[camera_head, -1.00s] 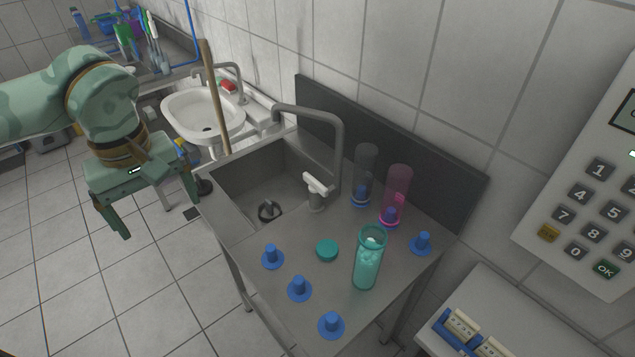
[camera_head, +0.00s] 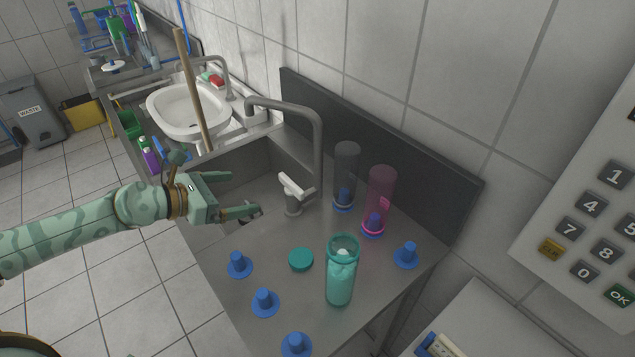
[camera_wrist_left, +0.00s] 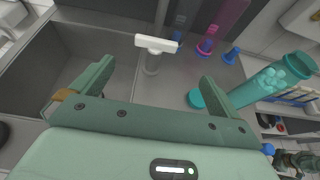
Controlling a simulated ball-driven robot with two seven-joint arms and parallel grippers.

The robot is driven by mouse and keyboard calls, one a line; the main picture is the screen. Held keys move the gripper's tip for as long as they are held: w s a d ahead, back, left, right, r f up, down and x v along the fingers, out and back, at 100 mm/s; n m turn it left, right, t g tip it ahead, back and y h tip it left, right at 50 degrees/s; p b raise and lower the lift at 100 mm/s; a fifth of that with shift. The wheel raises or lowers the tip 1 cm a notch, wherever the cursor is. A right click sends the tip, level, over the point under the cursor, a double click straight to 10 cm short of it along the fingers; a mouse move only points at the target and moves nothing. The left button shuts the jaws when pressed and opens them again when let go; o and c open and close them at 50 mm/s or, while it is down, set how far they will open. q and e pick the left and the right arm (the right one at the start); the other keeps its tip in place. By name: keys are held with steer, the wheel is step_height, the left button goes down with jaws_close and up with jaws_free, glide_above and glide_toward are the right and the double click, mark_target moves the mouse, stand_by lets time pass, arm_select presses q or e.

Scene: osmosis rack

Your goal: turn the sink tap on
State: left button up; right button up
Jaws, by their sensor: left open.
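The sink tap has a grey curved spout (camera_head: 318,140) and a white T-shaped handle (camera_head: 293,187) on a short grey stem beside the basin. The handle also shows in the left wrist view (camera_wrist_left: 155,44), beyond and between the fingertips. The steel sink basin (camera_head: 245,165) lies left of the tap. My left gripper (camera_head: 246,192) is open and empty, over the basin's near side, with its fingers pointing toward the handle. It is apart from the handle. In the left wrist view its two fingers (camera_wrist_left: 155,75) stand wide apart.
A teal vessel (camera_head: 341,280), a grey clear tube (camera_head: 346,170) and a pink tube (camera_head: 380,195) stand right of the tap. A teal cap (camera_head: 301,259) and several blue pegs (camera_head: 265,301) sit on the counter. A wooden pole (camera_head: 193,90) rises behind the basin.

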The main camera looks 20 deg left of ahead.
mark_target(288, 184)
arm_select(q)
steer(key=x, duration=1)
steer(key=b+x, duration=0.1)
steer(key=x, duration=0.4)
steer(key=shift+w+a+f, duration=0.25)
steer(key=shift+w, duration=0.1)
steer(key=shift+w+d, duration=0.2)
steer(key=shift+w, duration=0.1)
